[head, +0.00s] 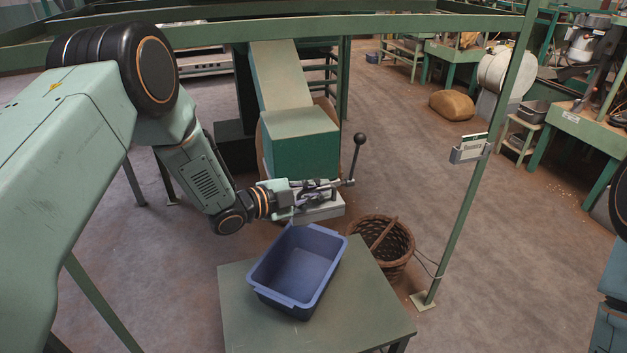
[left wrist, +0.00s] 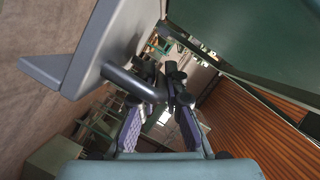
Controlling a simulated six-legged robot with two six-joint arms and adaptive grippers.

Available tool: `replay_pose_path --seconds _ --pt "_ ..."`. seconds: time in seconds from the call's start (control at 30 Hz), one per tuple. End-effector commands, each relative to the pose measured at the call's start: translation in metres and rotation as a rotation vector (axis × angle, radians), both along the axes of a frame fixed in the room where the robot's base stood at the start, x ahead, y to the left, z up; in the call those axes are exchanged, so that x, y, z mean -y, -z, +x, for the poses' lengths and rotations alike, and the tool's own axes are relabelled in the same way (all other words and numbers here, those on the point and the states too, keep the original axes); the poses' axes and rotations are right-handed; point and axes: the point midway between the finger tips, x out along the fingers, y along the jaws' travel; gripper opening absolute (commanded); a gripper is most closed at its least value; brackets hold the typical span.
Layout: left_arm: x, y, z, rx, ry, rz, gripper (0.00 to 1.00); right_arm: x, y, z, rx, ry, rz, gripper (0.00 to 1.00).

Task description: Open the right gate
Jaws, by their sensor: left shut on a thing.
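The green hopper chute (head: 303,140) ends in a boxy spout, with a grey metal gate (head: 320,212) at its lower edge. A lever with a black ball knob (head: 360,138) stands upright at the gate's right end. My left gripper (head: 325,187) is level in front of the spout, just above the grey gate. In the left wrist view its fingers (left wrist: 160,85) are closed around a dark round bar (left wrist: 130,82), the gate's handle, which sticks out from a grey plate (left wrist: 95,50). I cannot tell how far the gate is open. My right gripper is out of view.
A blue bin (head: 298,265) stands empty on a green table (head: 365,310) below the spout. A wicker basket (head: 395,250) is on the floor behind the table. A green post (head: 480,185) with a small sign box (head: 470,150) rises to the right.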

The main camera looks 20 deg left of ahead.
Motion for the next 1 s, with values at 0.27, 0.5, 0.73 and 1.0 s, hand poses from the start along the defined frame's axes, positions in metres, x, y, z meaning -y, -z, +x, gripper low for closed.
replay_pose_path --seconds 0.27,0.5,0.73,1.0 --pt "0.028 0.002 -0.043 -0.011 0.006 0.003 0.0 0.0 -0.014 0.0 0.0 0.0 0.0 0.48" --pt "0.032 0.002 -0.05 -0.008 0.002 0.005 0.0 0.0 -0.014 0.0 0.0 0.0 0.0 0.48" --pt "0.031 0.003 -0.049 -0.008 0.002 0.005 0.14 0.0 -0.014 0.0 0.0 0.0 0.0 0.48" --pt "0.031 0.002 -0.049 -0.006 0.002 0.004 0.34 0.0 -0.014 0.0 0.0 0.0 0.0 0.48"
